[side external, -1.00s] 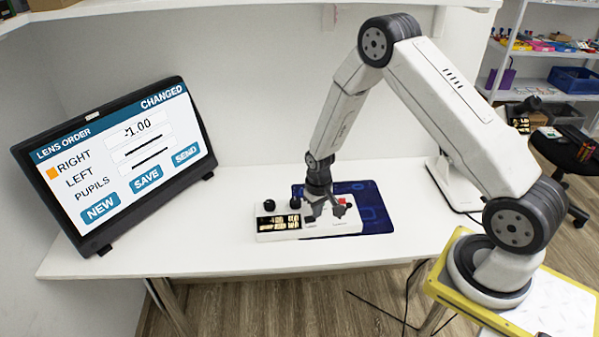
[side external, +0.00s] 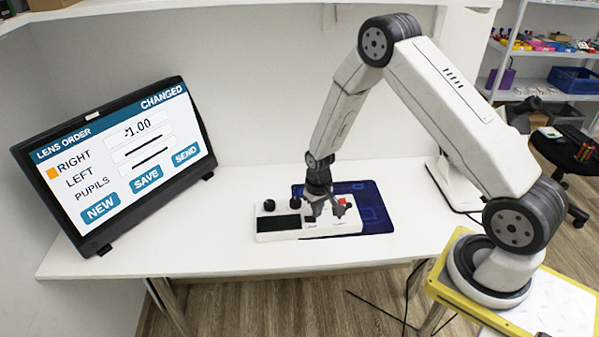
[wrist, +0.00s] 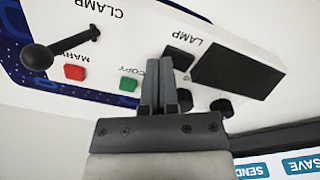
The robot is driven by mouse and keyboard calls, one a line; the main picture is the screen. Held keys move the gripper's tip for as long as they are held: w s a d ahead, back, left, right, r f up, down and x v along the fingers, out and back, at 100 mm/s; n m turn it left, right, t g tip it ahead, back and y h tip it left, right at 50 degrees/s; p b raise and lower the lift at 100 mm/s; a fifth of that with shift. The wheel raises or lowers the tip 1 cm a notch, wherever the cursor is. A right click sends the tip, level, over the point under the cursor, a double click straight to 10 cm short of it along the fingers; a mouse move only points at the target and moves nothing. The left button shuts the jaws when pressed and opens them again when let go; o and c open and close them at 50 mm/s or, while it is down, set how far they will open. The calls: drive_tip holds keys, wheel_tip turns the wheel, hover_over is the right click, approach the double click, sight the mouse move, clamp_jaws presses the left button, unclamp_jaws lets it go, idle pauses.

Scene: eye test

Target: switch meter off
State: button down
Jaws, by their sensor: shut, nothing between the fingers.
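The meter (side external: 262,237) is a white box with a dark, blank display (side external: 279,223) at its left end, lying on the table. The display also shows dark in the wrist view (wrist: 238,70). A black square button (wrist: 180,58) sits between the display and the green COPY button (wrist: 129,84), near the word LAMP. My gripper (side external: 318,212) points down over the middle of the box. In the wrist view its fingertips (wrist: 159,62) are shut and empty, right beside the black button. I cannot tell if they touch it.
Two black knobs (side external: 269,205) stand at the box's back left. A red button (wrist: 75,72) and a black ball-ended lever (wrist: 40,56) are farther along the panel. A blue mat (side external: 374,215) lies under the box. A screen (side external: 125,160) reading LENS ORDER stands at left.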

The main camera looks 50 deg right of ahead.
wheel_tip(320, 180, up, 6)
drive_tip(key=shift+r, duration=0.15)
idle(0.8)
drive_tip(key=shift+a+r, duration=0.1)
drive_tip(key=s+a+r+n+t, duration=0.1)
drive_tip(key=s+a+r, duration=0.3)
drive_tip(key=s+r, duration=0.2)
drive_tip(key=s+a+r+n+t, duration=0.1)
drive_tip(key=s+a+r+n, duration=0.1)
drive_tip(key=s+a+r, duration=0.2)
drive_tip(key=shift+s+a+r+t, duration=0.25)
drive_tip(key=shift+s+r+t, duration=0.05)
drive_tip(key=shift+s+r, duration=1.45)
drive_tip(key=shift+w+r, duration=0.1)
